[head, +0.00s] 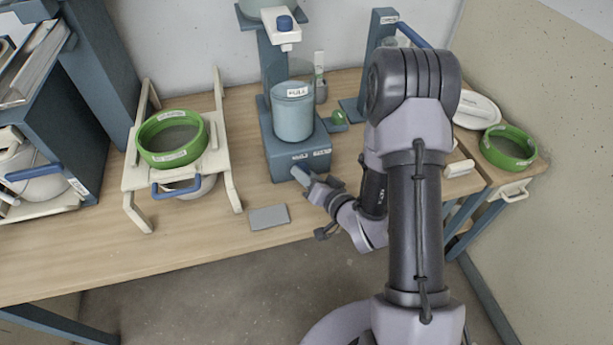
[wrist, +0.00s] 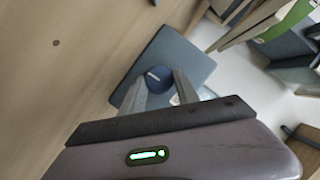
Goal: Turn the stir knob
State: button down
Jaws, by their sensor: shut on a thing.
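The stir knob (wrist: 160,77) is a round dark blue knob with a short white mark, on the blue-grey front face of the mixer base (wrist: 188,57). My gripper (wrist: 160,86) has one finger on each side of the knob and is shut on it. In the head view the mixer base (head: 287,150) stands on the table, and my gripper (head: 309,182) reaches its front face from the lower right. The knob is a small blue shape there, partly hidden by the fingers. Two small white labels sit above it, too small to read surely.
A blue-grey bucket (head: 293,112) labelled FULL stands on the mixer base. A green sieve (head: 171,139) rests on a cream stand at left; another green sieve (head: 508,147) lies at right. A grey plate (head: 269,217) lies near the table's front edge. Bare table lies left of it.

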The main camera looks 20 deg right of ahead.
jog(key=n+b, duration=0.1)
jog(key=n+h+b, duration=0.2)
jog(key=shift+a+r+n+g, duration=0.1)
jog(key=shift+a+n+g, duration=0.15)
jog(key=shift+n+g, duration=0.05)
jog(key=shift+r+n+h, duration=0.1)
jog(key=shift+n+h, duration=0.8)
jog(key=shift+a+n+h, duration=0.2)
jog(key=shift+n+h, duration=0.7)
jog(key=shift+n, duration=0.2)
jog(key=n+h, duration=0.1)
jog(key=n, duration=0.1)
jog(key=n+h, duration=0.1)
jog(key=shift+a+n+h, duration=0.2)
jog(key=shift+n+h, duration=0.1)
jog(key=shift+n, duration=0.1)
jog(key=n, duration=0.1)
jog(key=n+t+h, duration=0.1)
jog(key=n, duration=0.1)
jog(key=n+h, duration=0.1)
jog(key=shift+a+f+n+t, duration=0.1)
jog(key=shift+f+n+t, duration=0.2)
jog(key=shift+t, duration=0.1)
jog(key=shift+h, duration=0.3)
jog(key=shift+w, duration=0.1)
jog(key=c, duration=0.9)
grip_release()
